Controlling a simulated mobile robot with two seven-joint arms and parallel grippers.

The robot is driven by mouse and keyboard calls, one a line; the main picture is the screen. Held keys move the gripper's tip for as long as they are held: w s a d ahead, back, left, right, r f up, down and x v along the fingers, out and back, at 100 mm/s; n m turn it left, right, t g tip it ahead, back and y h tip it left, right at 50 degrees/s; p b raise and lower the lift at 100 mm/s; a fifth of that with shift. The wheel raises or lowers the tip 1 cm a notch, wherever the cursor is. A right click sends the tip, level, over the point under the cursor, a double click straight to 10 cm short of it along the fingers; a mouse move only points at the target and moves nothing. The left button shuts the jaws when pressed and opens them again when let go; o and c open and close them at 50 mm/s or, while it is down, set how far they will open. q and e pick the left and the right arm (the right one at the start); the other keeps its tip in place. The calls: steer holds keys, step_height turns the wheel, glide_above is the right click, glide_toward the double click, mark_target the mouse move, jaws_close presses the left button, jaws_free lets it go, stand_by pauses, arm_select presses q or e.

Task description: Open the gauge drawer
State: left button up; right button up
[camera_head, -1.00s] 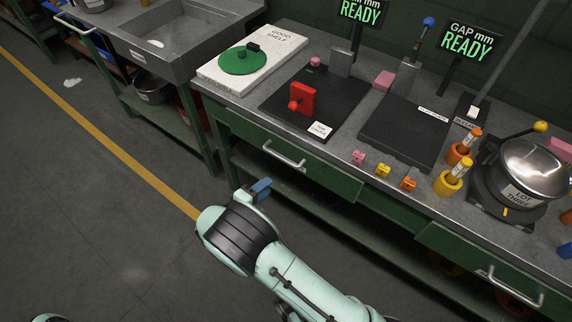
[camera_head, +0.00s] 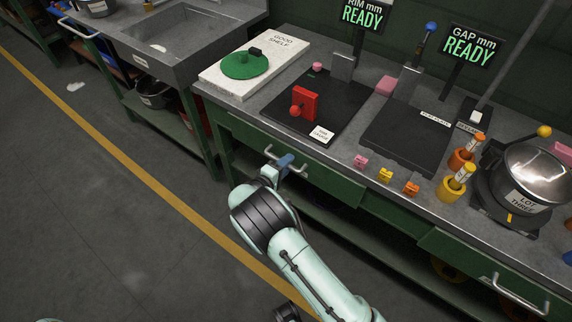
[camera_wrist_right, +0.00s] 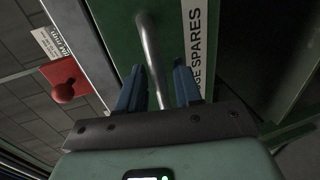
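The gauge drawer (camera_head: 332,187) is a green front under the bench top, on the left, and looks shut. Its metal bar handle (camera_head: 269,152) also shows in the right wrist view (camera_wrist_right: 151,48), beside a white label (camera_wrist_right: 195,45) whose visible part reads "GE SPARES". My right gripper (camera_head: 284,164) is at the handle. In the right wrist view its blue fingers (camera_wrist_right: 158,88) are apart, one on each side of the bar, with small gaps visible. My left gripper is out of view.
A red gauge part (camera_head: 304,104) stands on a dark plate above the drawer. Small pink, yellow and orange blocks (camera_head: 385,175) sit near the bench edge. A second drawer handle (camera_head: 520,296) is at lower right. The floor (camera_head: 130,230) in front is clear.

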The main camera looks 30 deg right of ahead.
jaws_close()
steer(key=f+b+v, duration=0.1)
steer(key=f+v, duration=0.2)
steer(key=v, duration=1.1)
steer(key=a+f+b+v, duration=0.1)
steer(key=f+v, duration=0.2)
steer(key=v, duration=1)
steer(key=shift+s+a, duration=0.4)
steer(key=shift+s, duration=0.15)
steer(key=shift+r, duration=0.1)
jaws_free()
